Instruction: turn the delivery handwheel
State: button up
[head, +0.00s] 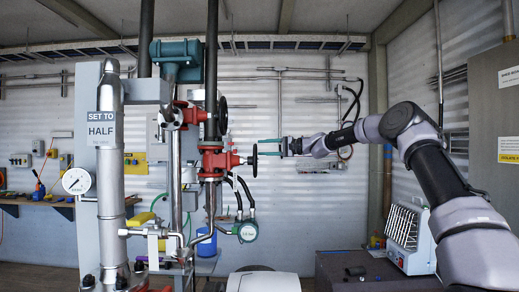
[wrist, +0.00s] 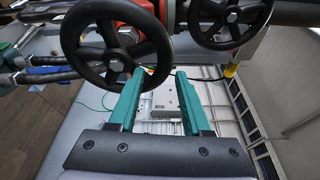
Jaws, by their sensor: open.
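A black spoked handwheel (head: 255,161) sits edge-on at the right end of the lower red valve (head: 216,161). No label naming it as the delivery wheel is readable. In the wrist view this appears to be the large near wheel (wrist: 117,64) at upper left. A second black handwheel (head: 223,115) is on the valve above; a further wheel also shows at the top right of the wrist view (wrist: 231,15). My gripper (head: 260,147) is open, its teal fingers at the lower wheel. In the wrist view (wrist: 160,75) the left finger overlaps the wheel's rim; contact is unclear.
Dark hoses and a teal round meter (head: 248,231) hang below the lower valve. A dark cabinet (head: 362,268) stands below my arm.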

jog(key=shift+d, duration=0.4)
jog(key=shift+d, duration=2)
jog(key=shift+d, duration=0.1)
